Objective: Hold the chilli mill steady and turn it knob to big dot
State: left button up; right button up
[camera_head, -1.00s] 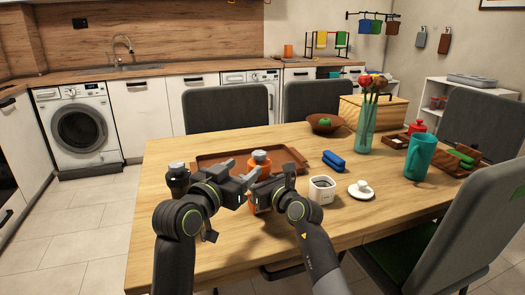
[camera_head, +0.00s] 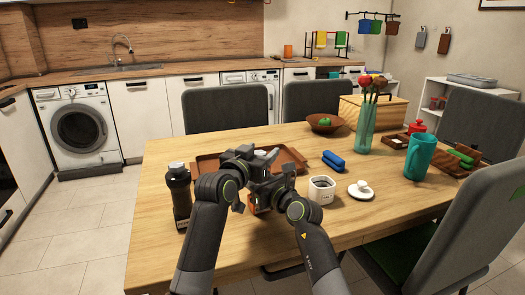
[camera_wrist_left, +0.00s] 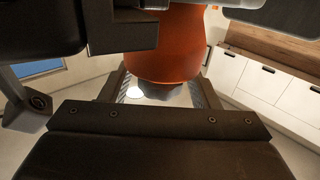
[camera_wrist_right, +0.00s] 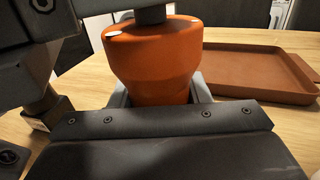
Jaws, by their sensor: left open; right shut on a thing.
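The chilli mill is orange with a grey knob. In the head view my arms hide most of it, and only a bit of orange mill body (camera_head: 252,207) shows. In the right wrist view the mill (camera_wrist_right: 152,65) stands upright, with pale marks on its shoulder and the dark knob stem (camera_wrist_right: 150,14) above. I cannot tell which mark is the big dot. My right gripper (camera_wrist_right: 155,95) is shut on the mill's body. My left gripper (camera_wrist_left: 158,92) is open at the mill's top, its fingers on either side of the grey knob (camera_wrist_left: 168,88); contact is unclear.
A dark mill (camera_head: 180,197) stands left of my left arm. A brown tray (camera_head: 290,158) lies behind the mill. A white pot (camera_head: 321,191), its lid (camera_head: 361,190) and a blue case (camera_head: 333,160) are to the right. The front-right table is clear.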

pick_arm(q)
jog(key=shift+w+d, duration=0.3)
jog(key=shift+w, duration=0.25)
jog(key=c, duration=1)
jog(key=shift+m+h, duration=0.3)
jog(key=shift+h, duration=0.1)
jog(key=shift+s+d+f+m+g+h, duration=0.1)
jog(key=shift+d+m+g+h, duration=0.05)
jog(key=shift+m+g+h, duration=0.85)
jog(key=shift+s+d+m+g+h, duration=0.1)
jog(key=shift+m+g+h, duration=0.7)
jog(key=shift+g+h, duration=0.3)
jog(key=o, duration=1)
